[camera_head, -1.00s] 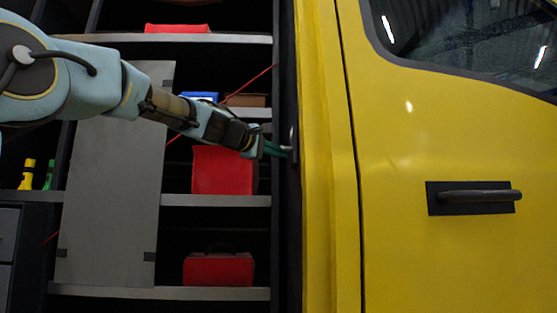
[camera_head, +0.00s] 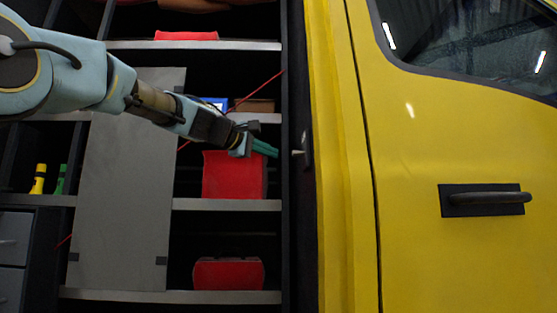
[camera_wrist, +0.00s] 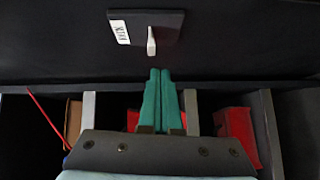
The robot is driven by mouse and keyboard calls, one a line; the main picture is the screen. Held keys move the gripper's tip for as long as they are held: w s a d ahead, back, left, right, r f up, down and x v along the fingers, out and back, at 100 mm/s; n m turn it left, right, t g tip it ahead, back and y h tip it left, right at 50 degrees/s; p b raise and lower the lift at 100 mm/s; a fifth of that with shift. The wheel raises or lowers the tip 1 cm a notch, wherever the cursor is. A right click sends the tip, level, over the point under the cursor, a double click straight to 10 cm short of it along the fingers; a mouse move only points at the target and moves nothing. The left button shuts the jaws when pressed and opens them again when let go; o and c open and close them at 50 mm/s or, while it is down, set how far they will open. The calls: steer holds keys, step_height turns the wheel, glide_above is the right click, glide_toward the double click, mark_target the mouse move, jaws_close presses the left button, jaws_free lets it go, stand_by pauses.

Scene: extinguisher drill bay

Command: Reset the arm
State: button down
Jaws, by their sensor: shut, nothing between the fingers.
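My gripper (camera_head: 264,148) reaches in from the left in the head view, its green fingers together and empty. It points at a small pale switch lever (camera_head: 298,153) on a dark post beside the yellow truck. A clear gap shows between the fingertips and the lever. In the wrist view the green fingers (camera_wrist: 160,75) lie side by side, just below the white lever (camera_wrist: 151,42). The lever stands out from a dark plate (camera_wrist: 168,24) with a white label, whose writing is too small to read surely.
A yellow truck door with a black handle (camera_head: 487,199) fills the right. Shelves behind my arm hold a red box (camera_head: 232,176), a red case (camera_head: 228,274), a blue item (camera_head: 215,103) and yellow (camera_head: 39,179) and green (camera_head: 61,180) bottles. A grey panel (camera_head: 125,190) leans there.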

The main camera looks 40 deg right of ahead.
steer(key=a+b, duration=0.1)
steer(key=a, duration=0.5)
steer(key=shift+s+a+r+b, duration=0.25)
steer(key=shift+s+b, duration=0.05)
steer(key=shift+b, duration=0.1)
steer(key=w+a+f+t+y, duration=0.1)
steer(key=w+a+f+y, duration=0.35)
steer(key=f, duration=0.65)
steer(key=w+a+f+t+y, duration=0.1)
steer(key=w+a+f+y, duration=0.1)
steer(key=w+a+f, duration=0.6)
steer(key=w+a+f+t+y, duration=0.1)
steer(key=a+f+y, duration=0.3)
steer(key=f, duration=0.9)
steer(key=s+a+f+g+y, duration=0.1)
steer(key=s+a+f+y, duration=0.25)
steer(key=a+f, duration=1.45)
steer(key=s+a+f+m+g+y, duration=0.1)
steer(key=s+a+f+y, duration=0.1)
steer(key=s+a+f, duration=0.4)
steer(key=s+a+f+g+y, duration=0.1)
steer(key=s+a+f, duration=0.2)
steer(key=s+a, duration=0.35)
step_height(320, 180, up, 24)
steer(key=w+a+p, duration=0.1)
steer(key=a+p, duration=0.1)
steer(key=p, duration=2.1)
steer(key=shift+w+m+p, duration=0.3)
steer(key=shift+p, duration=0.1)
